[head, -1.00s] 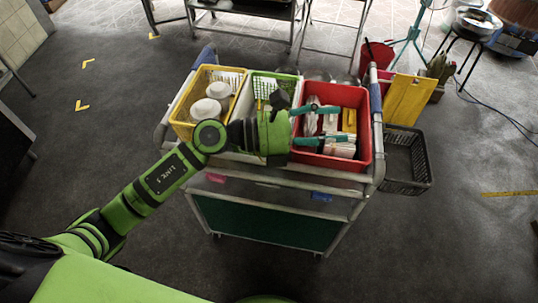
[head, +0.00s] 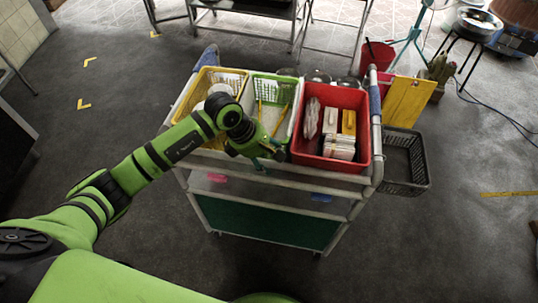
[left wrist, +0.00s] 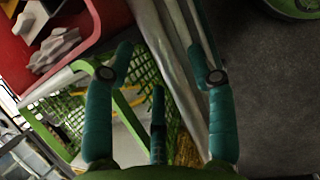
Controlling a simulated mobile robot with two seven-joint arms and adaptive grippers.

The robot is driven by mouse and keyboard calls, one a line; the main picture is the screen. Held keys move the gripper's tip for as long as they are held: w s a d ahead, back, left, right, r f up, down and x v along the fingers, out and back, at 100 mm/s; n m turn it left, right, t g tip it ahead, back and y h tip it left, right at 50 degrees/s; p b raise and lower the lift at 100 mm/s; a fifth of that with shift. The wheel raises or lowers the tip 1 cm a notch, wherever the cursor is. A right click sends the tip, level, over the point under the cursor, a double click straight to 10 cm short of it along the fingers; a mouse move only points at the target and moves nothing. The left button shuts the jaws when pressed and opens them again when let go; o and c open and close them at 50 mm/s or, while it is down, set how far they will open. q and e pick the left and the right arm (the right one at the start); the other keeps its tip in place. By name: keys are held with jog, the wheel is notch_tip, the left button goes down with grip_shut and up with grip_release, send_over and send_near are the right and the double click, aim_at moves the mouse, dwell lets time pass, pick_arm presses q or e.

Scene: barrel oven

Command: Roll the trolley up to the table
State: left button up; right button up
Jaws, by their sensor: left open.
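The trolley (head: 265,222) stands in front of me, with a metal frame, a green lower panel and a top shelf loaded with baskets. Its near rail (head: 320,178) runs along the side facing me. My left gripper (head: 264,160) is at that rail, in front of the green basket. In the left wrist view my open left gripper (left wrist: 165,62) has silver rails (left wrist: 172,50) running between its teal fingers; I cannot tell whether they touch. Metal-framed tables (head: 262,10) stand at the back, cut off by the picture's top. My right gripper does not show.
The top holds a yellow basket (head: 190,95), a green-rimmed basket (head: 291,92) and a red bin (head: 360,110). A black crate (head: 425,165) hangs at the right side. A red bucket (head: 378,52) and yellow board (head: 408,98) stand behind right. The floor to the left is clear.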

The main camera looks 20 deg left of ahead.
pick_arm(q)
jog(key=shift+d+f, duration=0.2)
jog(key=shift+f, duration=0.25)
grip_shut()
jog(key=shift+w, duration=0.1)
